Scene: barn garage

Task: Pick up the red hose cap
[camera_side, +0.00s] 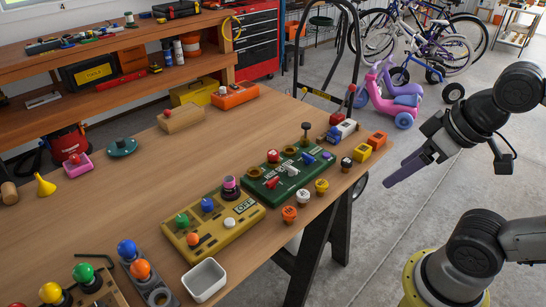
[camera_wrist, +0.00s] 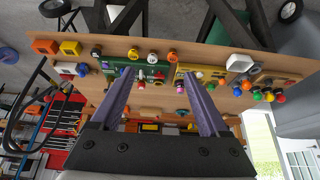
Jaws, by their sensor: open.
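A green board (camera_side: 296,182) with white lettering lies on the wooden table; it also shows in the wrist view (camera_wrist: 150,64), beyond and between my fingers. A red cap (camera_side: 273,156) sits on its far left part, upright. Other red pieces show too: a red and white piece (camera_side: 286,171) on the same board and a red piece (camera_side: 336,118) at the back right. I cannot tell for certain which is the hose cap. My gripper (camera_side: 388,182) has purple fingers, is open and empty, and hangs off the table's right side; its fingers (camera_wrist: 159,78) are wide apart.
A yellow board (camera_side: 245,222) with knobs lies beside the green one. Several small caps, such as an orange one (camera_side: 289,213), stand along the near edge. A white box (camera_side: 204,280) is at the front. The table's (camera_side: 140,200) left middle is largely clear.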

